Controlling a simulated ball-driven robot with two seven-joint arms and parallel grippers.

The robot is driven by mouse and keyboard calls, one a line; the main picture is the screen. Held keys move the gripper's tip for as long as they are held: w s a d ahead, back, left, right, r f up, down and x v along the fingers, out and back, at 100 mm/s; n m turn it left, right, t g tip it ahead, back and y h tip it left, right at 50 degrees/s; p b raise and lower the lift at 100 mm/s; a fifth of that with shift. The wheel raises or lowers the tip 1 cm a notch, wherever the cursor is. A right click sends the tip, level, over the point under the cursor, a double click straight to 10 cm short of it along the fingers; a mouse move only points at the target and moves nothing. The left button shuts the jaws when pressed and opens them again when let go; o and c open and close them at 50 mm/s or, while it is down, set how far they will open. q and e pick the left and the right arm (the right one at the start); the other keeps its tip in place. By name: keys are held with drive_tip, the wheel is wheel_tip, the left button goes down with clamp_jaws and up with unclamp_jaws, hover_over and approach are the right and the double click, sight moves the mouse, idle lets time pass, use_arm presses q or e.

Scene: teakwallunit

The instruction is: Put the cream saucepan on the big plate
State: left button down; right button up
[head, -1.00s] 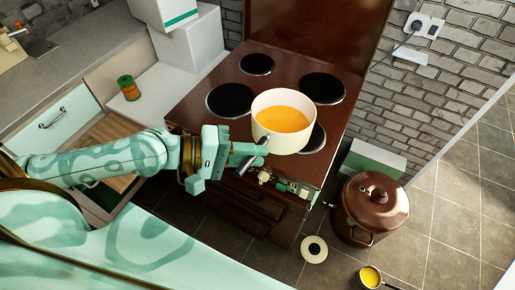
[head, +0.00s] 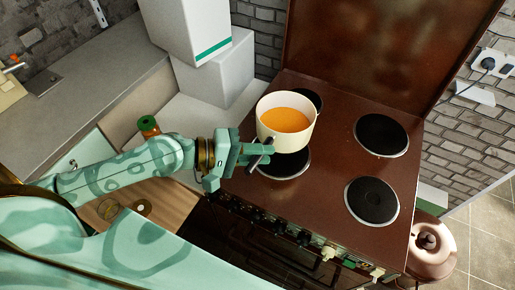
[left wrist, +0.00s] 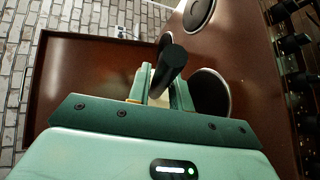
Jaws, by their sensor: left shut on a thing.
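The cream saucepan (head: 267,134) with orange contents is upright in the head view, over the left part of the brown hob (head: 325,195). My left gripper (head: 260,154) is shut on its dark handle, which also shows in the left wrist view (left wrist: 172,58). The pan partly hides the front-left hot plate (head: 287,166) and the back-left hot plate (head: 312,98). It seems held above the hob; any contact is unclear. The back-right hot plate (head: 381,135) and front-right hot plate (head: 371,201) are bare. Which plate is the big one is hard to tell. My right gripper is out of view.
The brown hob lid (head: 350,55) stands upright behind the hob. White boxes (head: 218,70) stand to the left, near an orange-and-green spool (head: 148,125). A brown lidded pot (head: 430,248) stands at the lower right. The hob's right half is free.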

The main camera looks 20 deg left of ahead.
use_arm(q)
drive_tip(key=shift+w+a, duration=0.15)
drive_tip(key=shift+a, duration=0.3)
drive_tip(key=shift+d, duration=0.2)
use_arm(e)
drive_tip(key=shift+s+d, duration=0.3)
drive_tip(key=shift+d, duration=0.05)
use_arm(q)
drive_tip(key=shift+a+f, duration=0.1)
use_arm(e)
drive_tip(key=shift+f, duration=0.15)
use_arm(q)
wheel_tip(320, 180, down, 8)
drive_tip(key=b, duration=0.7)
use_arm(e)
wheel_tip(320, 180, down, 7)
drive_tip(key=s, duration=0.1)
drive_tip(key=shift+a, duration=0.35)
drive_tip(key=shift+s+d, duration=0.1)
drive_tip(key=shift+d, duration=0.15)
